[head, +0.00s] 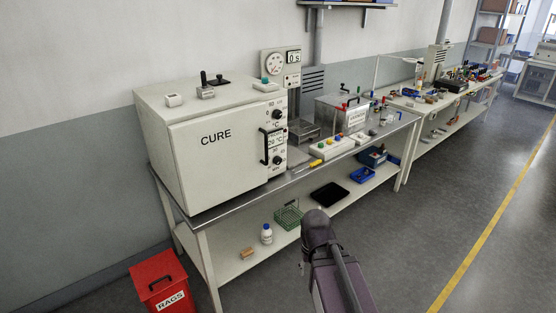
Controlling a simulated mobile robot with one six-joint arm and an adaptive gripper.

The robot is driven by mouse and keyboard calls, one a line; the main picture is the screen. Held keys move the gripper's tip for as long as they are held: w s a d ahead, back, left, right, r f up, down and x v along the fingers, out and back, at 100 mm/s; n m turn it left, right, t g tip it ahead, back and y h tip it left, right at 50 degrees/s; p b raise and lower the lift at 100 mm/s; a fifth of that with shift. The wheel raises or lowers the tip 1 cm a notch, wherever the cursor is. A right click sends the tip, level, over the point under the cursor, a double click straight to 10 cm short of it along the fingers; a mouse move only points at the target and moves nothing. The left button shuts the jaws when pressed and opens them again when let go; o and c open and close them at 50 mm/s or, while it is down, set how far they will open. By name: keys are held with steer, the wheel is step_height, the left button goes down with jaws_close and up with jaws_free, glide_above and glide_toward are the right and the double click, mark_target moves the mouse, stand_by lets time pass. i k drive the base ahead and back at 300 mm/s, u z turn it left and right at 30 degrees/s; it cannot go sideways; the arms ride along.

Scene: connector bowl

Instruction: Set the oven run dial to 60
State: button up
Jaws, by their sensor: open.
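The oven is a large white box marked CURE (215,150) at the left end of the bench. Its right-hand panel has an upper black dial (277,115) with small marks around it, a readout (276,141) that seems to show 26 °C, and a lower black dial (278,160). The marks are too small to tell which is the run dial or where either pointer stands. A black door handle (265,146) is beside the readout. My arm rises from the bottom, in front of the bench and apart from the oven; my gripper does not show.
A wall timer (273,64) reading 0 s hangs behind the oven. A yellow-handled tool (315,162) and a button box (332,148) lie right of it. A red RAGS bin (160,278) stands on the floor at lower left. The floor to the right is clear.

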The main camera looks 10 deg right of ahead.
mark_target(277, 160)
steer(key=i, duration=0.95)
steer(key=u, duration=0.05)
